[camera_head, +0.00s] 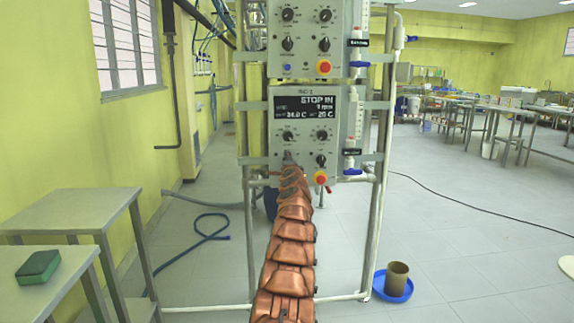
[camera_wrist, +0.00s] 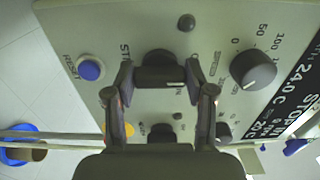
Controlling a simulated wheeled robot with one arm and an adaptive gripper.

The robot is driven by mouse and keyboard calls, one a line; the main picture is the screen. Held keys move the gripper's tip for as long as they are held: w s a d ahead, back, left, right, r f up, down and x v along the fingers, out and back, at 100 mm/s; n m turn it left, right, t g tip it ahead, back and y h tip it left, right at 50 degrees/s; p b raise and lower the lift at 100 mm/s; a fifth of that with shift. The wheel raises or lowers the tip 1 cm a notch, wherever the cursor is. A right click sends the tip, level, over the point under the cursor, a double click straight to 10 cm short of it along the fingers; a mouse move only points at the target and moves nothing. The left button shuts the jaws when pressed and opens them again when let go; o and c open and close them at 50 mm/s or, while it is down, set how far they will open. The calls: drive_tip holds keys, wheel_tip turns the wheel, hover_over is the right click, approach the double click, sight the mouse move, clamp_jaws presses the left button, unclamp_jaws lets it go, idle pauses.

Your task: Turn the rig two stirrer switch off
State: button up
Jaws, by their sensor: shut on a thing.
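The rig's grey control panel (camera_head: 304,150) is the lower of two on the rack. Its display (camera_head: 305,107) shows "STOP IN", a low rpm reading and about 24.0 C. My gripper (camera_head: 289,162) is at the panel's lower left, and my arm hides much of that corner. In the wrist view, my gripper (camera_wrist: 159,78) has one finger on each side of a black switch knob (camera_wrist: 158,72) and is shut on it. The label beside the knob is partly hidden and starts with "ST". The knob's exact pointer position is hard to tell.
A blue RESET button (camera_wrist: 90,70) and a dial knob (camera_wrist: 253,69) flank the held switch. A red-and-yellow stop button (camera_head: 320,177) sits at the panel's lower right. A similar panel (camera_head: 304,30) is above. A brown cup (camera_head: 397,275) stands in a blue dish on the floor.

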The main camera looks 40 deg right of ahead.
drive_tip(key=o, duration=0.8)
drive_tip(key=shift+w+a+r, duration=0.1)
drive_tip(key=shift+a, duration=0.05)
drive_tip(key=o, duration=0.4)
drive_tip(key=shift+c, duration=0.2)
drive_tip(key=v, duration=0.7)
drive_tip(key=shift+s, duration=0.25)
idle(0.5)
